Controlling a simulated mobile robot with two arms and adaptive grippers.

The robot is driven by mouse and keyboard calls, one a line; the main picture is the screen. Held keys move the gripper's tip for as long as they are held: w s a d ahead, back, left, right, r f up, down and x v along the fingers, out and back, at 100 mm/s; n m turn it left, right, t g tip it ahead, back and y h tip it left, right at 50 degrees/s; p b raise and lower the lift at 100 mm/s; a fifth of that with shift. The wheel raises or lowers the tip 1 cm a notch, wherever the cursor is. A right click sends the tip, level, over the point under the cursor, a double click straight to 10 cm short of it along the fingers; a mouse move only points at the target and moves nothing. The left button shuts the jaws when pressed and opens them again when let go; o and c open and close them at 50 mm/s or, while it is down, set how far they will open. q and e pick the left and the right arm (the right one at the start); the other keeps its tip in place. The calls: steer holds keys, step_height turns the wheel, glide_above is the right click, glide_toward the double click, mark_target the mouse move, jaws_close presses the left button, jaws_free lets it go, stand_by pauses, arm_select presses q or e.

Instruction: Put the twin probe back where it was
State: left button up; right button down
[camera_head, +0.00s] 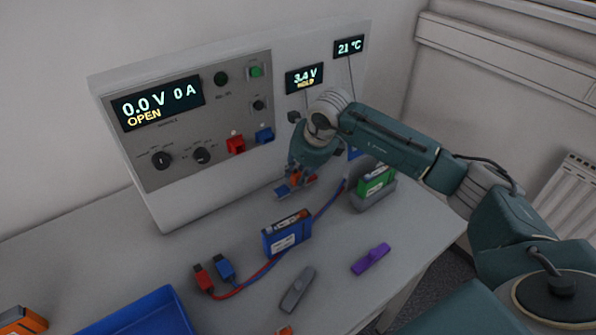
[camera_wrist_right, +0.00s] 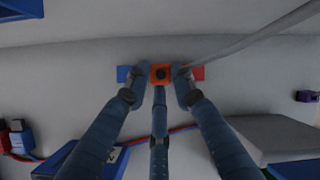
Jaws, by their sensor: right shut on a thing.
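The twin probe (camera_wrist_right: 161,75) is a small orange block with a blue end on the left and a red end on the right in the right wrist view. A thin grey cable (camera_wrist_right: 245,37) runs from it to the upper right. My right gripper (camera_wrist_right: 160,88) is shut on the orange block, a finger on each side. In the head view the right gripper (camera_head: 299,172) points down in front of the panel, with the probe (camera_head: 296,182) low at its tips, partly hidden. I cannot tell whether the probe touches anything. My left gripper is not in view.
The cycler panel (camera_head: 215,130) stands behind; its small display (camera_head: 304,78) reads 3.4 V HOLD. A blue battery (camera_head: 287,236), a green battery (camera_head: 376,181) in a grey holder (camera_head: 374,200), red (camera_head: 203,278) and blue plugs (camera_head: 224,267), and a purple object (camera_head: 371,258) are nearby.

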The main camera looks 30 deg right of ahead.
steer(key=shift+f+b, duration=0.2)
steer(key=shift+b, duration=0.1)
steer(key=c, duration=1.5)
jaws_free()
steer(key=shift+r, duration=0.1)
steer(key=shift+o, duration=0.2)
steer(key=shift+r, duration=0.15)
steer(key=shift+r, duration=0.15)
steer(key=b+v, duration=0.2)
steer(key=v, duration=0.9)
steer(key=shift+s+r+b, duration=0.25)
steer(key=shift+r+b, duration=0.1)
